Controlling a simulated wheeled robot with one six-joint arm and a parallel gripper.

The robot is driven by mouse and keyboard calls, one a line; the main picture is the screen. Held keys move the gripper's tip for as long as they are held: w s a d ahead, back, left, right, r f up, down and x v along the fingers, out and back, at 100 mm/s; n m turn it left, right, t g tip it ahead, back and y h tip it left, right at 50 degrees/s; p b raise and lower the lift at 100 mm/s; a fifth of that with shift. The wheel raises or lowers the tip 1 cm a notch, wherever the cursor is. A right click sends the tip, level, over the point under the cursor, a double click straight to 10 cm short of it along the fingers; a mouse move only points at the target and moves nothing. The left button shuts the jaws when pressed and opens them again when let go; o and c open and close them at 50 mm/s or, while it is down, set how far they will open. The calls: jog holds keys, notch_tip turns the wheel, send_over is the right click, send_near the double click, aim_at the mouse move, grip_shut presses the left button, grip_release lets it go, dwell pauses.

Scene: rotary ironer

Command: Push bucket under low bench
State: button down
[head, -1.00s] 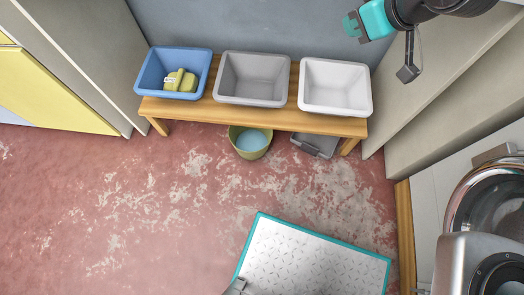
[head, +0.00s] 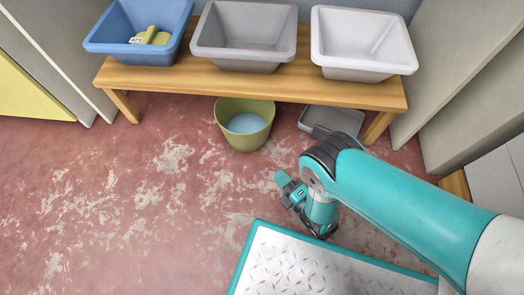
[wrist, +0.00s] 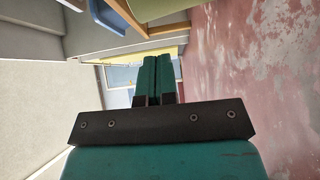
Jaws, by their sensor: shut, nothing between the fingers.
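The olive-green bucket (head: 236,139) stands upright on the floor at the front edge of the low wooden bench (head: 180,84) in the head view. Pale blue liquid shows inside it. Its far rim meets the bench edge, and I cannot tell how much of it lies beneath. My gripper (head: 281,180) is low in front of the bench, to the right of and nearer than the bucket, apart from it. In the wrist view its teal fingers (wrist: 158,70) are together with nothing between them. An olive-green patch at the top of that view may be the bucket.
A blue tub (head: 110,47) with a yellow-green item, a grey tub (head: 240,57) and a white tub (head: 360,72) stand on the bench. A grey box (head: 332,121) lies under its right end. A teal-edged metal plate (head: 285,262) is nearer. Floor left is clear.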

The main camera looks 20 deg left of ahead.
aim_at(256, 138)
jog(key=b+x, duration=0.2)
jog(key=x, duration=0.1)
jog(key=w+b+x, duration=0.1)
jog(key=b+x, duration=0.2)
jog(key=x, duration=0.1)
jog(key=b+x, duration=0.3)
jog(key=x, duration=0.1)
jog(key=shift+w+d+f, duration=0.2)
jog(key=shift+w+f, duration=0.1)
jog(key=shift+w, duration=0.05)
jog(key=shift+w+a+r+b, duration=0.15)
jog(key=shift+w+r+b, duration=0.15)
jog(key=shift+w+b, duration=0.5)
